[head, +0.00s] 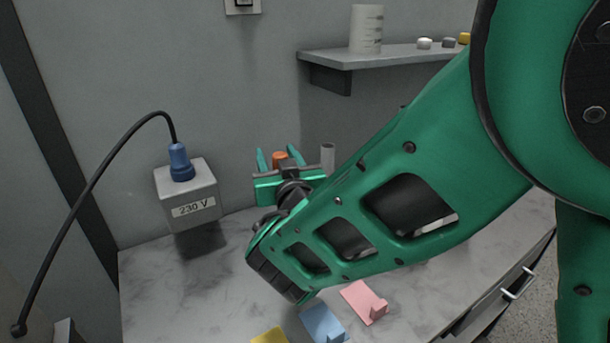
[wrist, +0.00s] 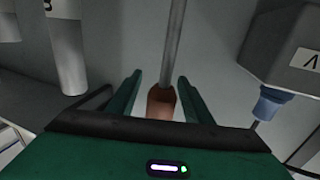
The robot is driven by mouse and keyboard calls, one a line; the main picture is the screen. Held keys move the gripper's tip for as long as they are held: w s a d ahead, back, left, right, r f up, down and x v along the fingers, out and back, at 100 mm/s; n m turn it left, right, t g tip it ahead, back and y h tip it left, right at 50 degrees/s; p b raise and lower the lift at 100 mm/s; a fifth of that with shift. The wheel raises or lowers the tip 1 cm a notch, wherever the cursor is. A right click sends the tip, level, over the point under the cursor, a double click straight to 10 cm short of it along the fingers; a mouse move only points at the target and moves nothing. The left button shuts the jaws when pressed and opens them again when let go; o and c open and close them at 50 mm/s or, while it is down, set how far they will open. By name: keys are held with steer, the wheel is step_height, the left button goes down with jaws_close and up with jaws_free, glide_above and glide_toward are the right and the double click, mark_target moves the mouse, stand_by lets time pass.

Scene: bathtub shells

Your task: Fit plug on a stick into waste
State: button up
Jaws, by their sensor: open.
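My gripper (head: 277,158) is open above the back of the marble counter. An orange-brown piece (head: 280,159) shows between its fingers. In the wrist view this orange-brown piece (wrist: 160,104) sits at the end of a thin grey stick (wrist: 174,45), between my open fingers (wrist: 158,80), with gaps on both sides. It looks like the handle of the plug on a stick. The plug end cannot be made out. No waste opening can be made out in either view; my arm covers much of the counter.
A grey box marked 230 V (head: 188,195) with a blue connector (head: 180,162) and black cable is left of my gripper. A grey cylinder (head: 327,157) stands just right of it. Pink (head: 362,301), blue (head: 322,322) and yellow (head: 269,337) pieces lie in front. A shelf (head: 385,58) is at the back.

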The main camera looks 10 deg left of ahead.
steer(key=shift+c, duration=0.7)
jaws_close()
steer(key=shift+r, duration=0.1)
step_height(320, 180, up, 10)
